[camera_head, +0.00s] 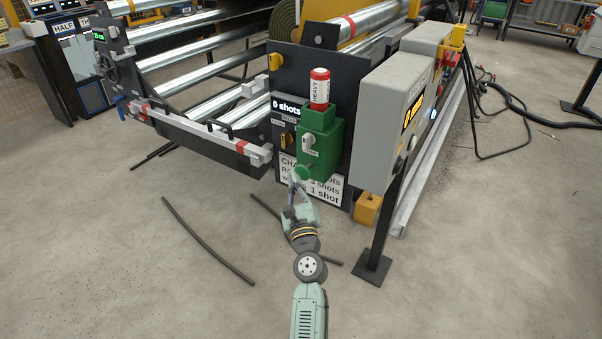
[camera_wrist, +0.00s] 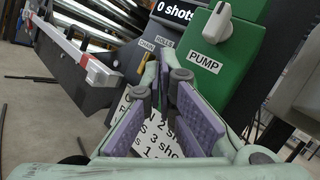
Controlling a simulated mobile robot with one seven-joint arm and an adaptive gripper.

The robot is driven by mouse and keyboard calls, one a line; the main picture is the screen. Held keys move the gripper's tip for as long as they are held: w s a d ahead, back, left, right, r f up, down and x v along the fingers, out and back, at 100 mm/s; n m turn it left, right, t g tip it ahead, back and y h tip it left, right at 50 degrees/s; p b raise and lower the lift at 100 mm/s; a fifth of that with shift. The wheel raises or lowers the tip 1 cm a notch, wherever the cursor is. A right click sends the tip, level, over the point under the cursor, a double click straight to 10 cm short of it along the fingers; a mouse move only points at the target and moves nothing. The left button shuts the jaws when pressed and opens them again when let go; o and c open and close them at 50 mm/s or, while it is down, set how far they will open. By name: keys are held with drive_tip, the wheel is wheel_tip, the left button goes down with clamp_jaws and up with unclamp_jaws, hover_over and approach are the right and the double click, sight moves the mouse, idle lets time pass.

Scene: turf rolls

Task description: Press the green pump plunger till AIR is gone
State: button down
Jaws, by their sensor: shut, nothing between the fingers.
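The green pump (camera_head: 324,135) is a box on the dark end plate of the machine; its PUMP label (camera_wrist: 204,62) shows in the wrist view. A pale grey knob (camera_head: 308,140) sits higher on the pump and also shows in the wrist view (camera_wrist: 217,23).
A red and white HEAVY cartridge (camera_head: 320,88) stands on the pump. The display (camera_head: 287,107) reads "0 shots"; I see no AIR there. A grey control box (camera_head: 385,130) on a post is close at the right, a roller frame (camera_head: 205,135) at the left. A white instruction sign (camera_wrist: 155,130) is behind my fingers.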

drive_tip(key=shift+s+a, duration=0.1)
drive_tip(key=s+a, duration=0.1)
drive_tip(key=s, duration=0.1)
drive_tip(key=s+a+p, duration=0.1)
drive_tip(key=s+a, duration=0.1)
idle(0.6)
idle(0.6)
